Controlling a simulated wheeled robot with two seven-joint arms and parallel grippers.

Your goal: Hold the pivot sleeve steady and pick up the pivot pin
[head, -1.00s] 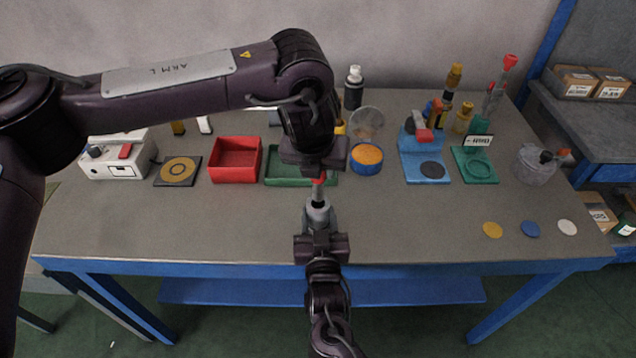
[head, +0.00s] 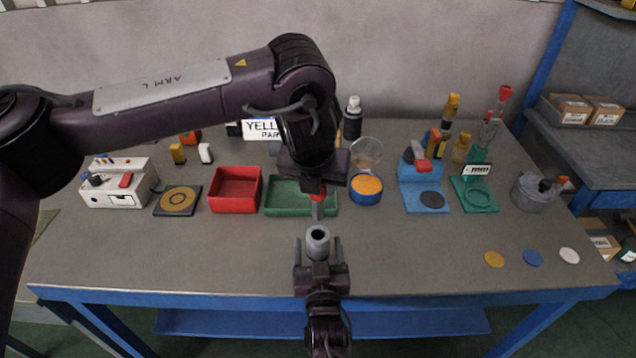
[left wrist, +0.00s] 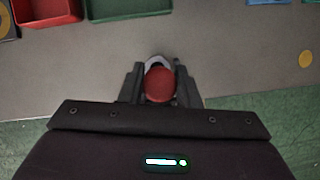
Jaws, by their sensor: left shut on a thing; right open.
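The pivot pin (head: 318,208), with a red head and a grey shaft, hangs upright in my left gripper (head: 318,186), which is shut on it. In the left wrist view its round red head (left wrist: 160,84) sits between the fingers. The pivot sleeve (head: 318,244) is a grey upright cylinder with an open top. It stands just below and in front of the pin, with a visible gap between them. My right gripper (head: 319,252) is open, its fingers spread on both sides of the sleeve. The sleeve's lower part is hidden by that gripper.
A red tray (head: 211,190) and a green tray (head: 272,208) lie behind. The table front (head: 420,260) is clear beside my right gripper.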

